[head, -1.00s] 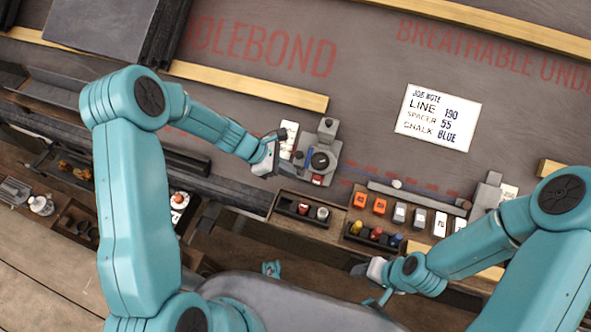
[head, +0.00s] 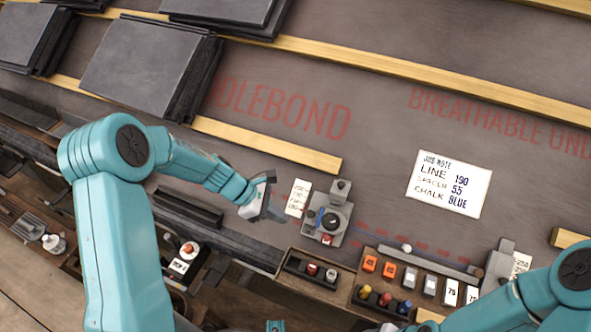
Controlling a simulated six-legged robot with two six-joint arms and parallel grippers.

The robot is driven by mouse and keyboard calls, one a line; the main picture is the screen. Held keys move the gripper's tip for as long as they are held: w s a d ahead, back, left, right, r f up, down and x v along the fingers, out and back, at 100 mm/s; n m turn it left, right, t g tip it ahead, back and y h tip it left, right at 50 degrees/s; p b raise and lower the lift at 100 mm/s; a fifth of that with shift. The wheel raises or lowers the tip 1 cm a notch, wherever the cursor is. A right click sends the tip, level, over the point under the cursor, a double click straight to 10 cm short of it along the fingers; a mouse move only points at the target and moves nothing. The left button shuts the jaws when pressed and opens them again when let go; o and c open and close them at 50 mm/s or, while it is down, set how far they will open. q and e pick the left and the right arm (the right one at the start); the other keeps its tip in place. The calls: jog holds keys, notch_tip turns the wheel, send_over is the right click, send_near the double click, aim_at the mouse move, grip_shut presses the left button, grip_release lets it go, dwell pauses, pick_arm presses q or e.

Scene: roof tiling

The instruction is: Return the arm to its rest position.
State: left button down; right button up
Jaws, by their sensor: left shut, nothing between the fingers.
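My left arm comes in from the left and bends down toward the bench. Its gripper (head: 275,212) is shut and empty. It hangs just left of a small white card and a grey device with a dark round knob (head: 333,222), apart from the device as far as I can tell. My right arm enters at the lower right corner. Its gripper is outside the picture or hidden.
A wooden tray (head: 372,253) holds orange, grey and white blocks, with coloured pieces in front. A job note (head: 449,185) lies on the grey underlay. Dark slates (head: 150,68) are stacked at upper left. Wooden battens (head: 265,148) cross the roof.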

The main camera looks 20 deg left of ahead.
pick_arm(q)
jog(key=shift+r, duration=0.1)
jog(key=s+d+r+m+g+p, duration=0.2)
jog(key=s+d+r+g+p, duration=0.1)
jog(key=s+d+p, duration=0.45)
jog(key=s+d+f+m+t+y+p, duration=0.1)
jog(key=s+f+m+y+p, duration=0.2)
jog(key=s+m, duration=0.8)
jog(key=m+y+p, duration=0.1)
jog(key=m, duration=0.4)
jog(key=shift+d+m, duration=0.15)
jog(key=shift+m, duration=0.25)
jog(key=shift+f, duration=0.15)
